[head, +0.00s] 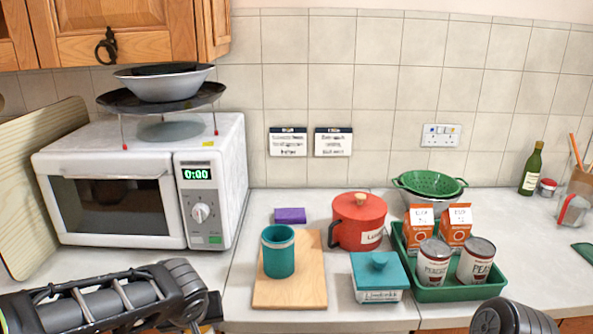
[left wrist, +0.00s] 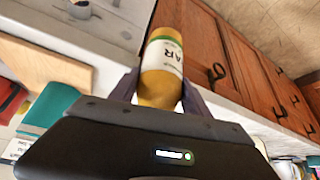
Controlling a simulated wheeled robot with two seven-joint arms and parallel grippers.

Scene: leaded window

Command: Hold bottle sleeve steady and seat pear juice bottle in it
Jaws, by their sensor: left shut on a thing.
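My left gripper (left wrist: 160,88) is shut on the pear juice bottle (left wrist: 163,50), a yellow bottle with a white label ending in "AR". The bottle lies between the two fingers in the left wrist view, beside the counter's front edge. In the head view my left arm comes in at the lower left, and its gripper and the bottle are mostly cut off. The bottle sleeve (head: 278,257) looks like the teal open-topped cylinder standing upright on a wooden board (head: 314,285), right of my left arm. My right gripper is out of view; only a dark arm part shows at the lower right.
Right of the board stand a red pot (head: 358,226), a teal lidded box (head: 379,279) and a green tray (head: 455,294) with tins and cartons. A purple block (head: 290,215) lies behind. A microwave (head: 140,187) stands left. Some counter is bare at the right.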

